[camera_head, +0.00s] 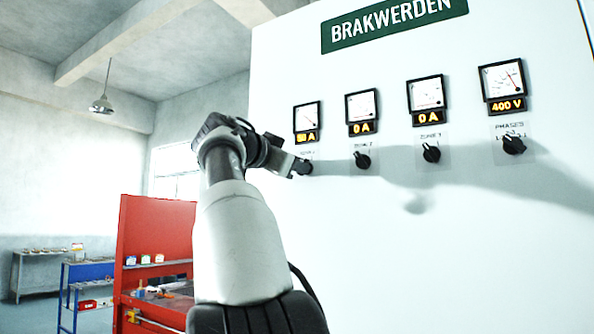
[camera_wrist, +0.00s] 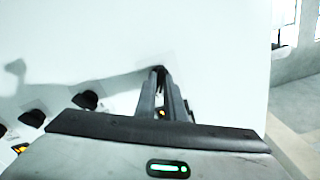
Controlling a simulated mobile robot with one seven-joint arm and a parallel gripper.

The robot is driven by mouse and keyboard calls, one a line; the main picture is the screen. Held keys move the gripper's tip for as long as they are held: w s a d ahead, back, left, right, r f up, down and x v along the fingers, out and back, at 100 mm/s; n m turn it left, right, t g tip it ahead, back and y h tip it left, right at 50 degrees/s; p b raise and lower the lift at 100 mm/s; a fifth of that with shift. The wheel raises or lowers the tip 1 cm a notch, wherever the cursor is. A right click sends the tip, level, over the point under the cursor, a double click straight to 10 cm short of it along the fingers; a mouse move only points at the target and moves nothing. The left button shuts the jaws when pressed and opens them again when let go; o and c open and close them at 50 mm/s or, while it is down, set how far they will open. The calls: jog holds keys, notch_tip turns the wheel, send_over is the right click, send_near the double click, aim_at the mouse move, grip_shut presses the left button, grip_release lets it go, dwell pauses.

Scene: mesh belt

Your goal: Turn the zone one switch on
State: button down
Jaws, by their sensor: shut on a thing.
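A white cabinet panel (camera_head: 400,240) carries a row of black rotary switches under meters. My gripper (camera_head: 301,167) is at the leftmost switch, its fingers closed around the dark knob (camera_wrist: 161,69) in the wrist view. That knob is mostly hidden by the fingers, and its label is too blurred to read surely. The meter above it (camera_head: 307,117) shows a lit amp value that looks like two digits. The third switch (camera_head: 431,153) has a label that seems to read ZONE 1, with 0 A above it. The second switch (camera_head: 362,160) also has 0 A above it.
The rightmost switch (camera_head: 514,144), labelled PHASES, sits under a 400 V meter (camera_head: 501,82). A green BRAKWERDEN sign (camera_head: 392,22) is above. A red workbench (camera_head: 155,240) stands left of the cabinet. The panel below the switches is bare.

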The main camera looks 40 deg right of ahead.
jog(key=shift+m, duration=0.3)
dwell(0.4)
jog(key=c, duration=1.8)
grip_release()
jog(key=shift+c, duration=0.2)
jog(key=b+v, duration=0.5)
jog(key=v, duration=1.2)
jog(key=shift+s+a, duration=0.2)
jog(key=shift+a, duration=0.05)
